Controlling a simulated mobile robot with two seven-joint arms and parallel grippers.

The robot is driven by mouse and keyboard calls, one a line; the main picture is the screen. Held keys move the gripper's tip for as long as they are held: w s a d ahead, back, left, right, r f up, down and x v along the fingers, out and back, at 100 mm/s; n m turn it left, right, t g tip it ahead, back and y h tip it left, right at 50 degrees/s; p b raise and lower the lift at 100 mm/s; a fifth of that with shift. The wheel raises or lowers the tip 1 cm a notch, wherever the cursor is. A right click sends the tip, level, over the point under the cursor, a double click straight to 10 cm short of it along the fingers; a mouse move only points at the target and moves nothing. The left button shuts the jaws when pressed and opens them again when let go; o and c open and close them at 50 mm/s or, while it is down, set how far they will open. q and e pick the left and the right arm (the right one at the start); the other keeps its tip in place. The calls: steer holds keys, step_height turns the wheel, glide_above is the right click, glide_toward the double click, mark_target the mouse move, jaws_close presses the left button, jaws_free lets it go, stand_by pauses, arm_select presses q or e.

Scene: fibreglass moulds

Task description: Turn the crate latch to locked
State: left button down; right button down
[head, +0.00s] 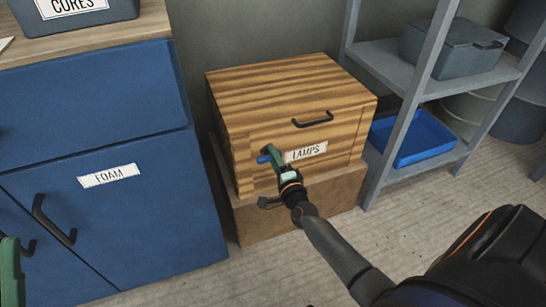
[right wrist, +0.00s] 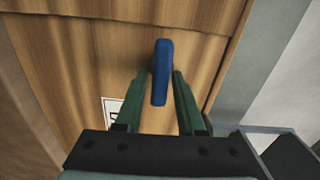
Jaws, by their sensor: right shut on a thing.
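The wooden crate (head: 295,90) has a striped lid, a black handle and a LAMPS label (head: 306,152) on its front. The blue latch (head: 264,158) is at the left part of the crate's front, partly hidden by my right gripper (head: 270,153). In the right wrist view the latch (right wrist: 161,60) is a blue bar standing between the green fingers of my right gripper (right wrist: 161,84), which is shut on it. Its lock marking is not visible. Of my left gripper (head: 11,270), only a green part shows at the left edge; its fingertips are not clear.
The crate stands on a brown box (head: 310,205). A blue cabinet (head: 95,210) labelled FOAM is close on the left. A grey shelf rack (head: 425,85) with a blue tray (head: 415,142) is on the right. The floor in front is clear.

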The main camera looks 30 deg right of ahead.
stand_by(0.6)
steer(key=c, duration=0.8)
jaws_free()
steer(key=shift+o, duration=0.2)
steer(key=p+v, duration=0.3)
steer(key=v, duration=0.9)
steer(key=shift+s, duration=0.35)
